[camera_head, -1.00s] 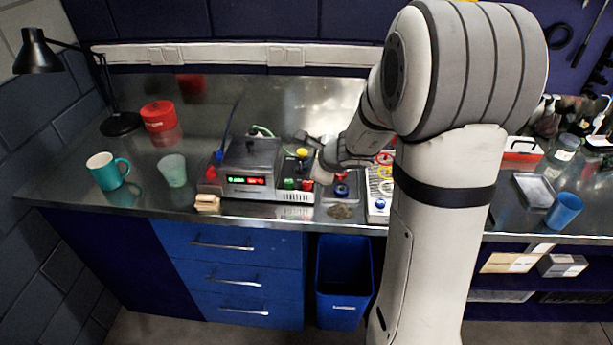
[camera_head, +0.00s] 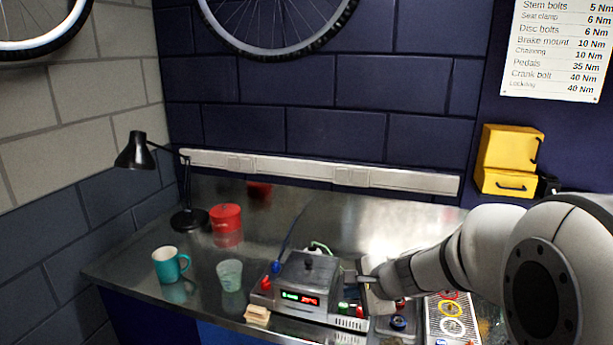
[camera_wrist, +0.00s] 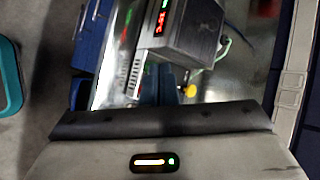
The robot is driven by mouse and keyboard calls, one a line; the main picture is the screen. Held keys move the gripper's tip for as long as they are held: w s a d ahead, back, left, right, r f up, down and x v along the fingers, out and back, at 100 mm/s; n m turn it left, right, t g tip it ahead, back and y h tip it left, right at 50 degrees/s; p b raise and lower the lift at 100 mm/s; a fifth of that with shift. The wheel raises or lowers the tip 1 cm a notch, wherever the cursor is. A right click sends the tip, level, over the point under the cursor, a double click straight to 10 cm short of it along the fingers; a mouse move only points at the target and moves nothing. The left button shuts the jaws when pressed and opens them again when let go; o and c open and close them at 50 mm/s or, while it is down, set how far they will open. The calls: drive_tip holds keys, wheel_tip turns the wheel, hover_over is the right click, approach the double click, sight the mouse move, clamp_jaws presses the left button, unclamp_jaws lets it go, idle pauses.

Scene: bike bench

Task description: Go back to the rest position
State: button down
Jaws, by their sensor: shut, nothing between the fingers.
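My gripper (camera_head: 362,281) is at the end of my arm, which reaches in from the right in the head view. It is shut and empty, just right of the grey bench device (camera_head: 305,272) with the green and red displays. Whether it touches the device cannot be told. In the wrist view the device (camera_wrist: 190,28) shows turned on its side, close by, with a yellow knob (camera_wrist: 190,91) near it. The fingertips are small and partly hidden in the head view.
A teal mug (camera_head: 167,265), a pale green cup (camera_head: 230,274) and a red tin (camera_head: 226,219) stand left on the steel bench. A black lamp (camera_head: 190,219) stands behind them. A tray with coloured rings (camera_head: 450,307) lies right.

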drive_tip(key=s+d+r+n+g+h, duration=0.2)
drive_tip(key=s+n, duration=0.5)
drive_tip(key=s, duration=0.4)
drive_tip(key=s+d+r+n+g+h, duration=0.1)
drive_tip(key=s+d+r+n+h, duration=0.1)
drive_tip(key=s+n, duration=0.6)
drive_tip(key=s+h, duration=0.1)
drive_tip(key=s, duration=0.1)
drive_tip(key=shift+s+g, duration=0.35)
drive_tip(key=shift+g, duration=0.05)
drive_tip(key=shift+n, duration=0.3)
